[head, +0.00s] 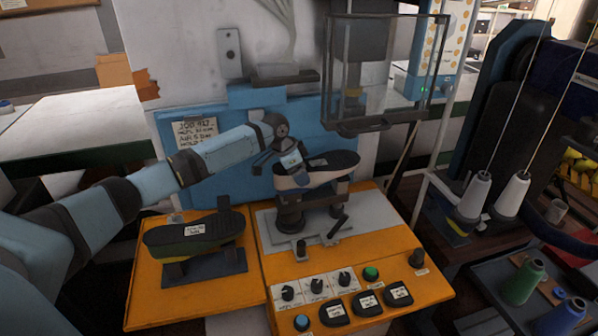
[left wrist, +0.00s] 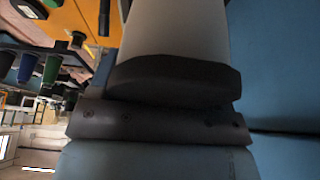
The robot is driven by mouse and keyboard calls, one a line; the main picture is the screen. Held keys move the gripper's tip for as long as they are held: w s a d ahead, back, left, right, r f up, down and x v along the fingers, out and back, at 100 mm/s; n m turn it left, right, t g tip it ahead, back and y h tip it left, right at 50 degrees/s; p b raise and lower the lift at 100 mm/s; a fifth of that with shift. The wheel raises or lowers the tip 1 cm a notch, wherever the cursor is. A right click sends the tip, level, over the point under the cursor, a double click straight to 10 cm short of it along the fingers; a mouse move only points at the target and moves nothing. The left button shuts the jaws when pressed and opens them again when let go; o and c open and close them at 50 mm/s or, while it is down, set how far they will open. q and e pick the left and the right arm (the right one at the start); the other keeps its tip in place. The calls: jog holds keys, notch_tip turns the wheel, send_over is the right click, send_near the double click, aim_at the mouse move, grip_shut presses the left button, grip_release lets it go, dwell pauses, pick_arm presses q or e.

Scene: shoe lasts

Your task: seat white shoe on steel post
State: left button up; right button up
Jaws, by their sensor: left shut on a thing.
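The white shoe (head: 325,175) is sole up, its dark sole on top and its pale side showing below. It is above the machine's metal stand on the right half of the orange bench. The steel post (head: 337,198) is mostly hidden under the shoe; I cannot tell whether the shoe rests fully on it. My left gripper (head: 288,168) is at the shoe's left end and shut on it. The left wrist view is mostly filled by close grey and dark parts, and the grip does not show clearly there. My right gripper is not in view.
A dark-soled green shoe (head: 195,232) sits sole up on a stand at the left. The orange bench (head: 285,268) has knobs and buttons in front. A clear guard box (head: 385,75) hangs above right. Thread cones (head: 477,195) stand at the right.

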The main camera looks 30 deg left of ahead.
pick_arm(q)
jog(key=o, duration=1.5)
jog(key=shift+s, duration=0.1)
jog(key=b+v, duration=0.1)
jog(key=v, duration=1.1)
jog(key=shift+r, duration=0.25)
jog(key=shift+b+v, duration=0.3)
jog(key=shift+v, duration=0.45)
jog(key=shift+a+f, duration=0.1)
jog(key=shift+s, duration=0.1)
